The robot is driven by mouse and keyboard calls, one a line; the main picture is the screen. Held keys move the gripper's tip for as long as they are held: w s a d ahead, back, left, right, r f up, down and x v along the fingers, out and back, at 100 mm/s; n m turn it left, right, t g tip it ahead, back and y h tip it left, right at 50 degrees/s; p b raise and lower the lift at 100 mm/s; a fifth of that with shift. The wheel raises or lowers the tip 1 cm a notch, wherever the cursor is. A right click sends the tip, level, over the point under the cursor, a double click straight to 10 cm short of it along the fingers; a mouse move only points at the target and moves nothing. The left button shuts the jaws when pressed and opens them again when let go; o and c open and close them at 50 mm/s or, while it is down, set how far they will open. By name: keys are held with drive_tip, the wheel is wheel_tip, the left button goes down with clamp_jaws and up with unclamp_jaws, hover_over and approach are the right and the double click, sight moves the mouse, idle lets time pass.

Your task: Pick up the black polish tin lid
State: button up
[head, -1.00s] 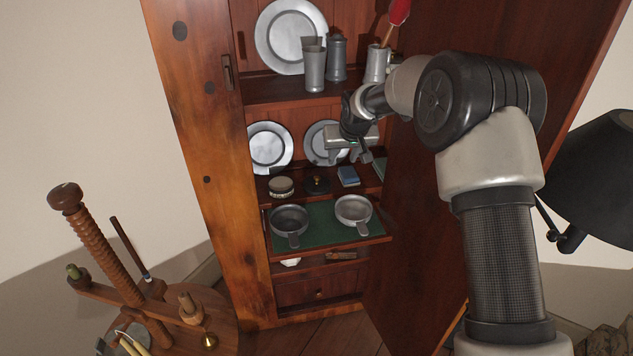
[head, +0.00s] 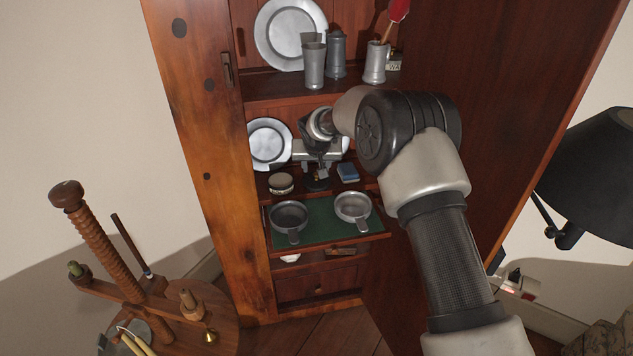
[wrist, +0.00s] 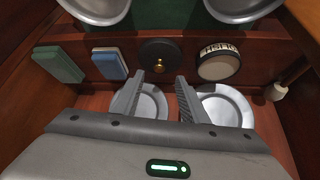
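The black polish tin lid (wrist: 153,48) is a dark disc with a small brass knob, lying on the cupboard shelf in the wrist view. In the head view the lid (head: 314,187) is partly hidden by my gripper (head: 318,175). In the wrist view my gripper (wrist: 160,79) is open, with its two fingers apart and pointing toward the lid. The fingertips appear just short of the lid, and nothing is between them. The exact height above it is hard to tell.
A round labelled tin (wrist: 219,66) and a blue block (wrist: 110,64) flank the lid. A green block (wrist: 58,64) lies further along. Pewter plates (head: 269,143) stand behind. Two pewter pans (head: 289,216) sit on the green-lined pull-out (head: 321,222) in front. An upper shelf holds tankards (head: 314,66).

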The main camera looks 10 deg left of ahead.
sight(317, 178)
drive_tip(key=b+x, duration=0.1)
drive_tip(key=x, duration=0.4)
drive_tip(key=shift+w+d+f, duration=0.1)
drive_tip(key=shift+f, duration=0.05)
clamp_jaws()
